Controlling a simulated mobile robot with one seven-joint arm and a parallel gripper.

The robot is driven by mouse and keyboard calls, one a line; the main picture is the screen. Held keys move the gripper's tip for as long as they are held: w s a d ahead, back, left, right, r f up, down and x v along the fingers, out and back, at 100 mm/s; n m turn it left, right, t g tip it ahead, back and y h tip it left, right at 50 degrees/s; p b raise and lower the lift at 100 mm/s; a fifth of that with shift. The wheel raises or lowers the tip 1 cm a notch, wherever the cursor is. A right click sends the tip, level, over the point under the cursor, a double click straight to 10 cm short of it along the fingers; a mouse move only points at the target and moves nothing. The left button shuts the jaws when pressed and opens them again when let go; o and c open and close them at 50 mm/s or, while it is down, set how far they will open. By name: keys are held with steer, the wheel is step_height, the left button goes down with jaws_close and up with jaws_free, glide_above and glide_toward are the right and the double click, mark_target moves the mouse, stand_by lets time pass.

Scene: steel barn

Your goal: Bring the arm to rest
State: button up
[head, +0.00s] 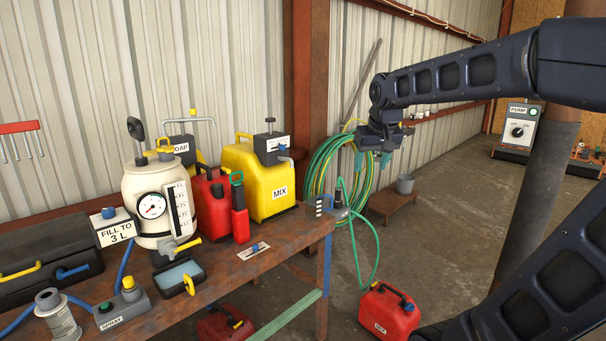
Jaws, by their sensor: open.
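My arm comes in from the right edge in the head view and reaches left above the floor. My gripper (372,160) hangs at its end, pointing down. Its jaws are apart, and I see nothing held between them. It is right of the workbench (292,248) and higher than the bench top. Coiled green hose (326,166) hangs on the wall behind and left of the gripper. In the picture the gripper partly overlaps the hose's right side; I cannot tell the gap in depth.
The bench holds a white sprayer tank (158,198), a red can (209,205), a yellow MIX container (258,180) and a black case (45,258). A red can (388,312) stands on the floor.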

steer(key=s+d+f+m, duration=0.2)
steer(key=s+d+f, duration=0.7)
steer(key=s, duration=0.4)
steer(key=shift+s+d+f+h, duration=0.15)
steer(key=shift+d+f+h, duration=0.2)
steer(key=shift+h, duration=0.05)
